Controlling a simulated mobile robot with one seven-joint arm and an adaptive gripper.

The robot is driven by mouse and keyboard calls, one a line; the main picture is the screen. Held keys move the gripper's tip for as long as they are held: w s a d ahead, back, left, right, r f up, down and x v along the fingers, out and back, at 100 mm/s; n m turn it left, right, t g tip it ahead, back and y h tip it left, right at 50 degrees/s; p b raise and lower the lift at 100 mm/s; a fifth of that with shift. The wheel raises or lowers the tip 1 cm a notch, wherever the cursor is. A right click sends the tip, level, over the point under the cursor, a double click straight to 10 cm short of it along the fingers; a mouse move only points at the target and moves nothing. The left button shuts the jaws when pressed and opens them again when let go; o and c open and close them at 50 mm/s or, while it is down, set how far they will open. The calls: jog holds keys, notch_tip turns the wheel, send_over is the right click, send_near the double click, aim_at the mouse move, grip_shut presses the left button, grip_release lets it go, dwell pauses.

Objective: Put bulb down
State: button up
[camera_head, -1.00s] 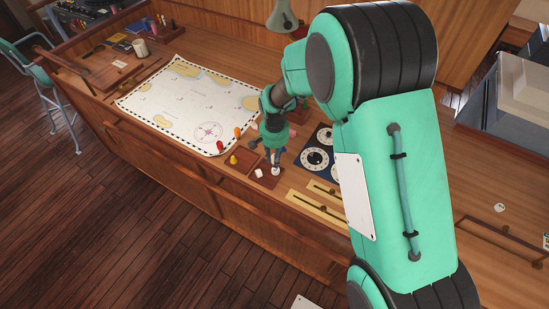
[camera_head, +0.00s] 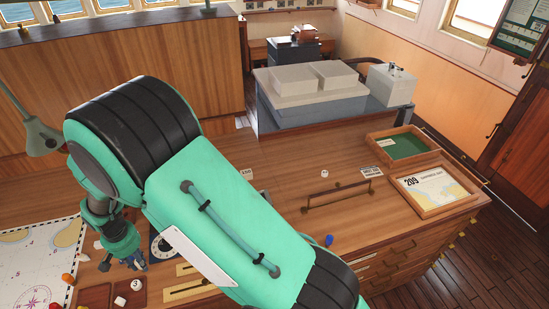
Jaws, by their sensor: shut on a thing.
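My gripper (camera_head: 136,265) points down at the lower left, over the chart desk (camera_head: 225,212) near the small wooden trays. It is shut on the bulb, which is too small and covered to make out clearly between the fingers. A white round piece marked 3 (camera_head: 135,285) shows just below the fingertips, and I cannot tell whether they touch it. A blue bulb-like piece (camera_head: 329,240) lies apart on the desk, right of my arm.
A nautical chart (camera_head: 45,255) covers the desk's left end. A dark panel with dials (camera_head: 162,246) sits right beside the gripper. A wooden rail frame (camera_head: 340,192) and two shallow trays (camera_head: 432,208) stand at the right. Bare desk lies between arm and rail.

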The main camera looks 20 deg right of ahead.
jog(key=w+d+r+m+b, duration=0.1)
jog(key=w+d+m, duration=0.35)
jog(key=d, duration=1.55)
jog(key=w+d+m+b, duration=0.2)
jog(key=w+d+m, duration=0.25)
jog(key=d, duration=1.65)
jog(key=s+d+m+b, duration=0.15)
jog(key=s+d, duration=0.25)
jog(key=d, duration=0.7)
jog(key=s+d+m, duration=0.3)
jog(key=d, duration=0.7)
jog(key=s+d+f+m+b, duration=0.1)
jog(key=s+d+m, duration=0.3)
jog(key=s+d, duration=0.9)
jog(key=shift+s+d+b, duration=0.3)
jog(key=shift+d, duration=0.8)
jog(key=w+d, duration=0.2)
jog(key=w, duration=0.2)
jog(key=w+d+f, duration=0.1)
jog(key=w+d, duration=0.2)
jog(key=w, duration=0.2)
jog(key=w+d, duration=0.3)
jog(key=w, duration=0.1)
jog(key=shift+w+d+f, duration=0.2)
jog(key=shift+w+f, duration=0.1)
jog(key=shift+w, duration=0.1)
